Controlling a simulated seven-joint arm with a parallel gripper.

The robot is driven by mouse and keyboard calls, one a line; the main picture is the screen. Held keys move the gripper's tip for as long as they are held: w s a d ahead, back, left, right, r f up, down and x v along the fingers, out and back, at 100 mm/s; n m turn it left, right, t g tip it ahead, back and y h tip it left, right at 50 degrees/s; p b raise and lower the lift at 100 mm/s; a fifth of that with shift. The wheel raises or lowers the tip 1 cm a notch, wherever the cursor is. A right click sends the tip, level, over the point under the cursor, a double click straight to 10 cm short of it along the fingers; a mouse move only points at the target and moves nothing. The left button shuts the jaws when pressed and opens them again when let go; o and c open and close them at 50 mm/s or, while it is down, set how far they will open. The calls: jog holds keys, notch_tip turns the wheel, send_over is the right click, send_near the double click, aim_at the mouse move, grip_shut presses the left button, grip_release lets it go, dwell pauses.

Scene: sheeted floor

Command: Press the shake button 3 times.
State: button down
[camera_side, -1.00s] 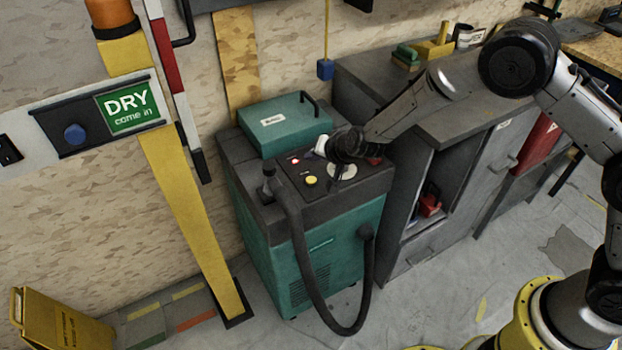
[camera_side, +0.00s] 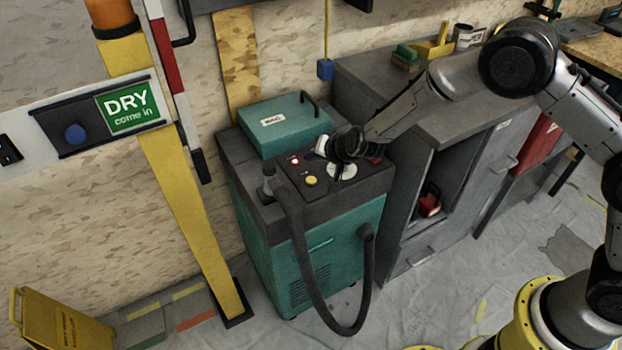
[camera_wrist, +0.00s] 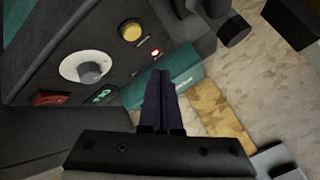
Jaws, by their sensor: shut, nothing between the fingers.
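The control panel (camera_side: 325,188) is on top of a teal and dark grey machine (camera_side: 315,265). A yellow round button (camera_side: 311,180) is near its front edge; it also shows at the top of the wrist view (camera_wrist: 131,31). No readable label tells me which control is the shake button. My gripper (camera_side: 339,172) is over the panel, fingers down, beside the white dial (camera_side: 346,170). In the wrist view the dark fingers (camera_wrist: 161,74) are together and empty, below a small red-lit lamp (camera_wrist: 155,53). Contact with the panel cannot be told.
The panel also has a red switch (camera_wrist: 50,98) and a green-marked control (camera_wrist: 103,95). A teal case (camera_side: 289,125) sits on the machine behind the panel. A dark hose (camera_side: 300,260) loops down the front. A grey cabinet (camera_side: 440,130) stands close on the right.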

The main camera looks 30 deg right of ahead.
aim_at(313, 183)
notch_tip(313, 183, up, 4)
jog(key=shift+f, duration=0.1)
dwell(0.4)
jog(key=shift+f, duration=4.4)
jog(key=shift+f, duration=0.15)
jog(key=shift+f, duration=0.25)
jog(key=shift+f, duration=0.4)
jog(key=shift+r, duration=0.8)
